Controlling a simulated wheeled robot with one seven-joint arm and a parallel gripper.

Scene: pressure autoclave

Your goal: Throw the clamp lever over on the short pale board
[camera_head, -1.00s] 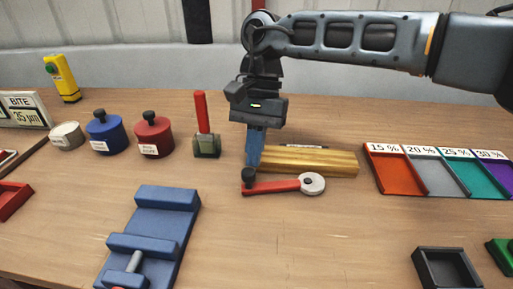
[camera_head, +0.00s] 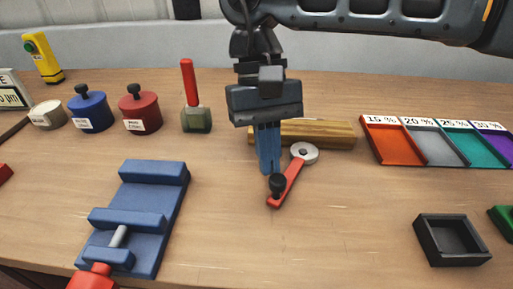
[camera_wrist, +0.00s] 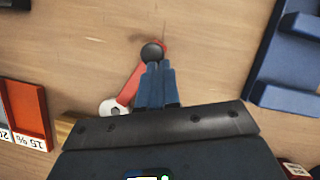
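The clamp lever (camera_head: 290,180) is a red arm with a black knob (camera_head: 277,184) at its near end and a pale round pivot (camera_head: 304,153) at its far end. It lies in front of the short pale board (camera_head: 330,134), angled toward the near left. My gripper (camera_head: 270,168) points down with its blue fingers together, tips right at the knob. In the wrist view the knob (camera_wrist: 152,53) shows just beyond the fingertips (camera_wrist: 158,68), off to one side of their middle, with no clear sign of it between them. The gripper partly hides the board's left end.
A blue vise-like fixture (camera_head: 140,215) stands at the near left. Blue (camera_head: 89,112) and red (camera_head: 140,112) weights and a red-handled block (camera_head: 196,118) stand behind. Coloured trays (camera_head: 395,145) are at right, a black box (camera_head: 450,240) at near right. The table's near middle is clear.

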